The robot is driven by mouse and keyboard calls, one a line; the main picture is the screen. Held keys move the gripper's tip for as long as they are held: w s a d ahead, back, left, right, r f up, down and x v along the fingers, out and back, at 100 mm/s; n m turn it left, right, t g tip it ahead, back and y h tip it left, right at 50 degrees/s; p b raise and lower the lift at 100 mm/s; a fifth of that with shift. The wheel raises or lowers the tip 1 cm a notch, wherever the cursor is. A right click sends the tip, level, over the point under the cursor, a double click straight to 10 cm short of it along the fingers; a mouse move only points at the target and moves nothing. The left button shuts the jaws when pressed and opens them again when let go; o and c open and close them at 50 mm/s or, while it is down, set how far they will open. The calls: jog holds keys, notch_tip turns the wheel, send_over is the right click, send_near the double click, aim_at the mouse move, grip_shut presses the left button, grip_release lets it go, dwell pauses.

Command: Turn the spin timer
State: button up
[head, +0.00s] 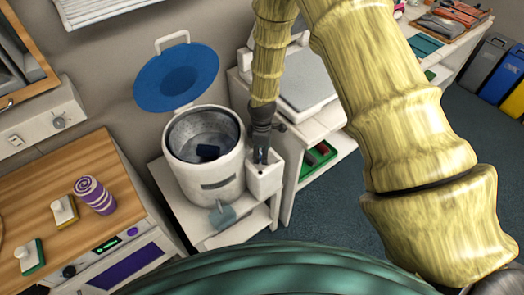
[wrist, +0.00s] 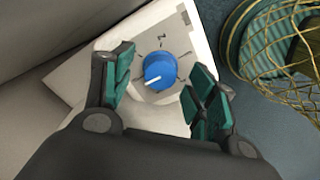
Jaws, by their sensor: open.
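The spin timer is a blue round knob (wrist: 160,72) with a white pointer line, set on a white panel with dial marks around it. The pointer is angled down to the left in the wrist view. The panel belongs to a white box (head: 266,182) beside the round white tub in the head view. My gripper (wrist: 161,80) is open, with a teal-padded finger on each side of the knob and a visible gap to it. In the head view my gripper (head: 261,152) is over the white box and the knob is hidden.
The white tub (head: 210,185) has its blue lid (head: 177,77) raised and a dark item inside. A white shelf unit (head: 325,150) stands close right. A wooden counter (head: 70,180) lies left.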

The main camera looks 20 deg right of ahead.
jog(key=shift+f, duration=0.3)
jog(key=c, duration=1.1)
jog(key=shift+o, duration=0.3)
jog(key=shift+m, duration=0.3)
